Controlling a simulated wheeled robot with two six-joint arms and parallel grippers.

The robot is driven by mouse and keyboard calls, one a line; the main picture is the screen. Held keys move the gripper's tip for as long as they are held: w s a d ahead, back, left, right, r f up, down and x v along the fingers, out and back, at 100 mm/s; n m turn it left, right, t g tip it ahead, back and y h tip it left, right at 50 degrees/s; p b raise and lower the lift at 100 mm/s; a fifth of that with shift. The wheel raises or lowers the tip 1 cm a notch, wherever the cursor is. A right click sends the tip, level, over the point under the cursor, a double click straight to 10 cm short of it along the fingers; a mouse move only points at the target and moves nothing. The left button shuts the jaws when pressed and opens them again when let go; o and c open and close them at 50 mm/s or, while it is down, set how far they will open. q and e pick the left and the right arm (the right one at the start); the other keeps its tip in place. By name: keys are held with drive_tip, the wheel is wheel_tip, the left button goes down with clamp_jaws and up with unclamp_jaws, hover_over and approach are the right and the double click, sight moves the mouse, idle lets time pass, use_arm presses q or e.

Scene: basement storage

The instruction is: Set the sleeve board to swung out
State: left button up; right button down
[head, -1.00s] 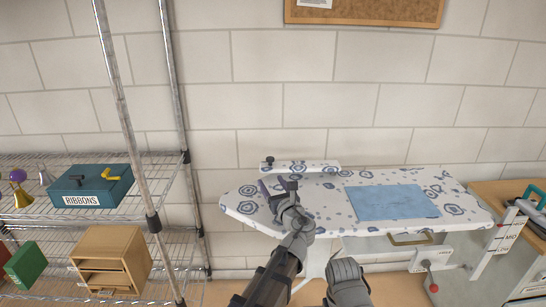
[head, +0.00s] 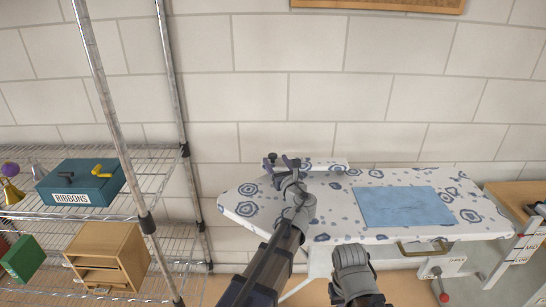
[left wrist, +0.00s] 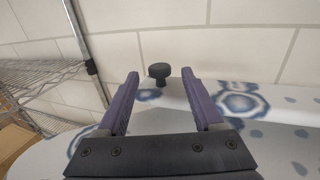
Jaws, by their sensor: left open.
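The sleeve board (head: 325,164) is a narrow padded board in white and blue print. It lies along the back edge of the ironing board (head: 330,220), roughly parallel to it. A dark round knob (head: 272,157) stands at its left end; the knob also shows in the left wrist view (left wrist: 159,72). My left gripper (head: 281,161) is open at this end. In the left wrist view its purple fingers (left wrist: 161,75) stand either side of the knob in the picture, with the knob beyond them. I cannot tell any contact. A grey part of my right arm shows; its fingers do not.
A folded blue cloth (head: 405,206) lies on the ironing board. A wire shelf with a teal ribbons box (head: 82,183) and a wooden drawer box (head: 107,255) stands at left. A wooden cabinet (head: 520,200) stands at right. The brick wall is close behind.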

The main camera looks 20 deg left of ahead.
sight(274, 158)
use_arm(q)
drive_tip(key=shift+x, duration=2)
clamp_jaws()
